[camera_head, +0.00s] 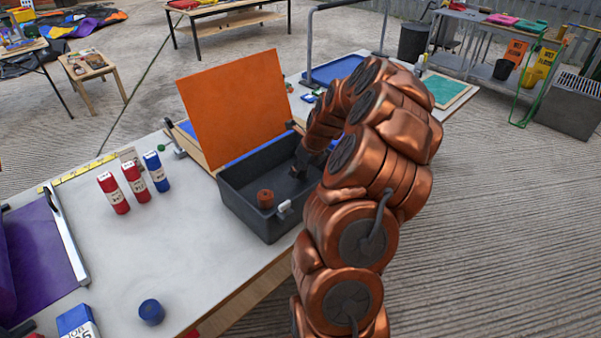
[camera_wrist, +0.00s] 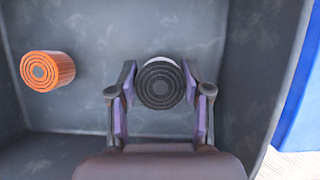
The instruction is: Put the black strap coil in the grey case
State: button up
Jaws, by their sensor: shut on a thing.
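The grey case (camera_head: 238,208) stands on the table with its orange lid (camera_head: 230,108) raised at the back. In the wrist view the black strap coil (camera_wrist: 160,84) sits between the two fingers of my gripper (camera_wrist: 160,100), which is shut on it. The gripper is inside the case (camera_wrist: 100,30), over its floor. I cannot tell whether the coil touches the floor. In the head view my gripper (camera_head: 303,163) is at the case's right part, and my arm hides much of it and the coil.
An orange coil (camera_head: 265,199) lies in the case, left of my gripper; it also shows in the wrist view (camera_wrist: 46,70).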

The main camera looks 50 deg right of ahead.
jog(key=shift+f, duration=1.3)
jog(key=o, duration=1.3)
jog(key=shift+f, duration=0.1)
